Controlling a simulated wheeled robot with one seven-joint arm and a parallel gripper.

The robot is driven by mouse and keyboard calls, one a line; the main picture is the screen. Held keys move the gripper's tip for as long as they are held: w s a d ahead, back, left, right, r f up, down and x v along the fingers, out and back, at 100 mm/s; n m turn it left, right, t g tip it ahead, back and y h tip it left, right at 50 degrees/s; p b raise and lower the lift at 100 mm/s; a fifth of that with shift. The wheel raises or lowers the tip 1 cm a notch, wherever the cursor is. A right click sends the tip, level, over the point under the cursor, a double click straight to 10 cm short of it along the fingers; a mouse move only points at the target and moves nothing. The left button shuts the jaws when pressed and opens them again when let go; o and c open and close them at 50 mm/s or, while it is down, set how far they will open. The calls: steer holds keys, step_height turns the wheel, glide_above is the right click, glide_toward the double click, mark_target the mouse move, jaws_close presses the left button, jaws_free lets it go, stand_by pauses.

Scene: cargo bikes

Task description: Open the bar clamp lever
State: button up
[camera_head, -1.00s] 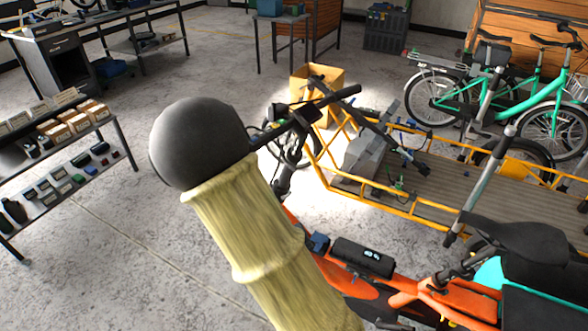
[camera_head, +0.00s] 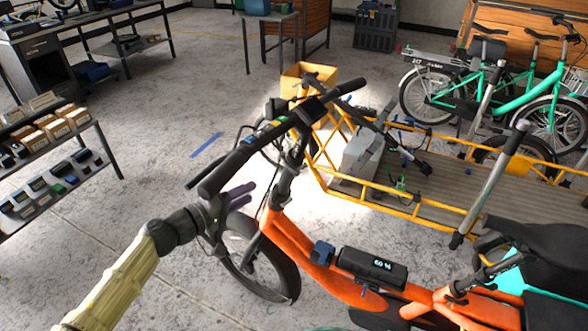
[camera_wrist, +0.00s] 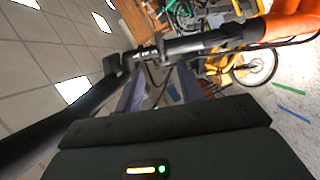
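The orange cargo bike (camera_head: 300,240) stands before me, its black handlebar (camera_head: 240,155) reaching left and its dark stem (camera_head: 284,185) rising from the frame. I cannot pick out the bar clamp lever for certain; the parts around the stem and bar are small and dark. My gripper (camera_head: 250,200) is just below and beside the left end of the handlebar, left of the stem. In the wrist view its two purple-grey fingers (camera_wrist: 158,88) stand apart with nothing clearly between them. The bar (camera_wrist: 95,98) and stem (camera_wrist: 195,45) cross beyond them.
A yellow cargo frame (camera_head: 400,200) with a wooden deck lies behind the orange bike. A shelf with small boxes (camera_head: 60,125) stands at left. Green bikes (camera_head: 530,95) stand at back right.

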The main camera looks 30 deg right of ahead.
mark_target(293, 172)
steer(key=shift+d, duration=0.1)
steer(key=x, duration=1.7)
steer(key=shift+s+d+r, duration=0.1)
steer(key=shift+s+d, duration=0.05)
steer(key=shift+d, duration=0.2)
steer(key=shift+c, duration=0.2)
steer(key=c, duration=0.7)
jaws_close()
